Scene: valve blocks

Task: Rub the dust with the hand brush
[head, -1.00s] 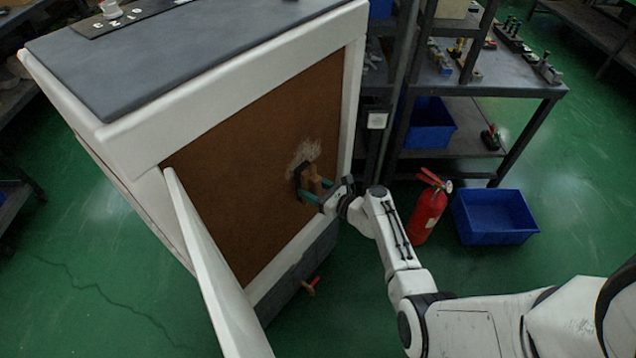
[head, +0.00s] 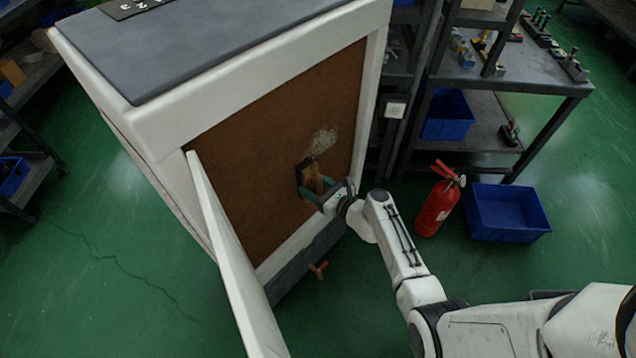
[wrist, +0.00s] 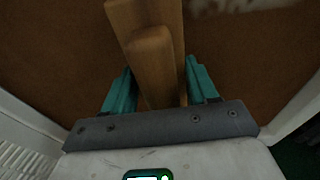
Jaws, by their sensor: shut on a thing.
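The dust (head: 324,142) is a pale, streaky patch on the brown panel (head: 270,150) of the white cabinet. It also shows at the top edge of the wrist view (wrist: 235,5). The hand brush (head: 311,178) has a wooden handle and a dark head. Its handle (wrist: 150,60) fills the middle of the wrist view. My gripper (head: 318,188) is shut on the handle, with a teal finger on each side. The brush is just below the dust, at the panel. The bristles are hidden in the wrist view, and I cannot tell whether they touch the panel.
The white cabinet door (head: 230,255) stands open left of my arm. A red-handled valve (head: 318,270) sticks out low on the cabinet. A red fire extinguisher (head: 437,203) and a blue bin (head: 508,212) stand on the green floor to the right, near a shelf (head: 500,90).

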